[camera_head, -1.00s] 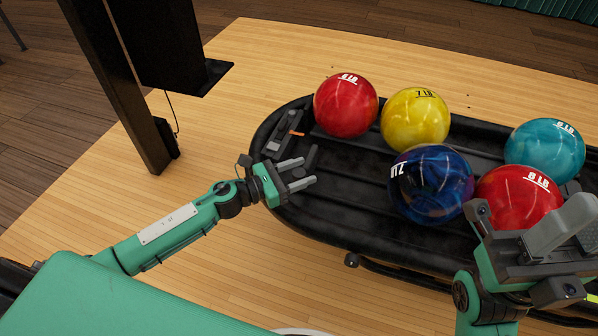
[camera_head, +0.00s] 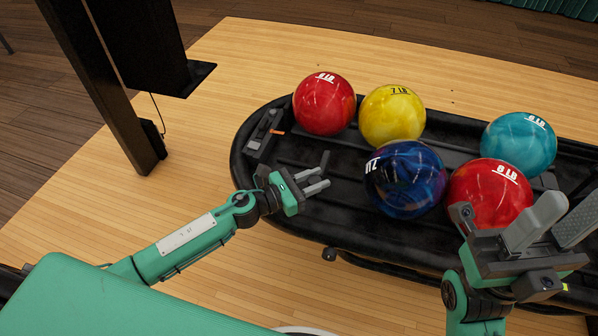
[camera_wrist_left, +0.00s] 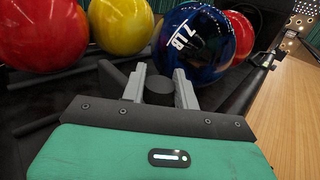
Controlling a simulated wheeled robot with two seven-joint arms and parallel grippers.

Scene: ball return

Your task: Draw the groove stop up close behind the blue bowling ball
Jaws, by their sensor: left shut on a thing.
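The dark blue bowling ball (camera_head: 405,180), marked 7 LB in the left wrist view (camera_wrist_left: 197,42), rests on the black ball rack (camera_head: 335,222). The groove stop (camera_head: 324,160) is a dark upright piece left of this ball, with a gap between them in the head view. My left gripper (camera_head: 322,179) is shut on the groove stop, whose round dark end shows between the fingers in the left wrist view (camera_wrist_left: 158,88). Its lower part is hidden. My right gripper (camera_head: 552,225) is open and empty at the lower right, in front of the near red ball.
A red ball (camera_head: 324,104) and a yellow ball (camera_head: 391,114) lie behind the stop's groove. Another red ball (camera_head: 488,192) and a teal ball (camera_head: 519,144) lie to the right. A grey part with an orange mark (camera_head: 265,132) sits at the rack's left end.

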